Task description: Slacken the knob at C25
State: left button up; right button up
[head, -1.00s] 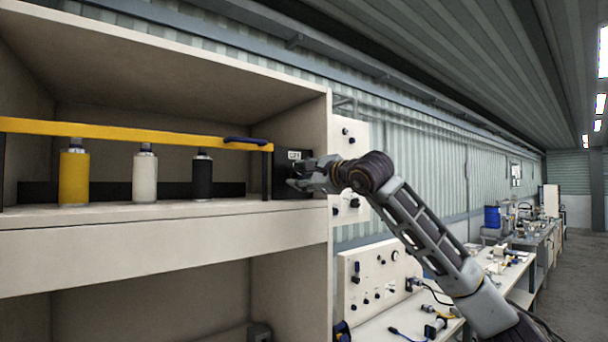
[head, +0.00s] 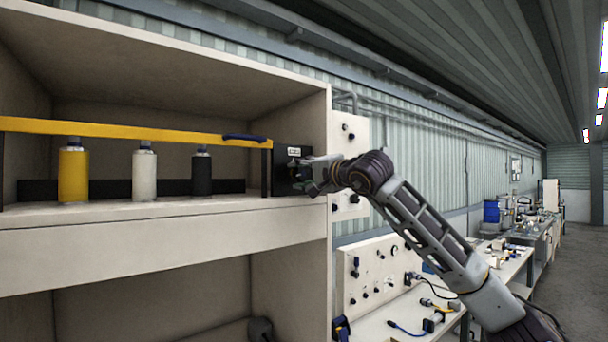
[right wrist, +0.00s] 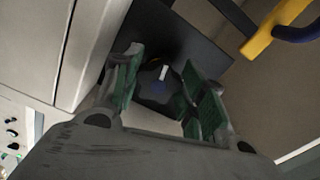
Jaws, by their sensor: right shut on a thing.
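A black box (head: 281,158) with a small white label stands at the right end of the shelf; the label is too small to read surely. My right gripper (head: 305,178) reaches it from the right and hides the knob in the head view. In the right wrist view a round dark knob (right wrist: 155,88) with a white pointer mark sits on a dark panel (right wrist: 190,43). My right gripper's green-padded fingers stand on either side of the knob, shut on it. My left gripper is not in view.
A yellow bar (head: 120,129) with a blue handle (head: 244,138) runs along the shelf front. Yellow (head: 73,175), white (head: 144,175) and black (head: 201,174) canisters stand behind it. The shelf's side wall (head: 318,135) is close to my right gripper. A bench (head: 400,315) stands right.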

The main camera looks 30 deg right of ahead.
jog(key=shift+r+n, duration=0.2)
jog(key=shift+n, duration=0.4)
jog(key=shift+d, duration=0.1)
jog(key=o, duration=1.1)
jog(key=shift+w+a+f, duration=0.2)
jog(key=shift+w, duration=0.05)
jog(key=shift+c, duration=0.2)
jog(key=shift+w, duration=0.1)
jog(key=shift+s+d+f, duration=0.1)
jog(key=shift+s, duration=0.35)
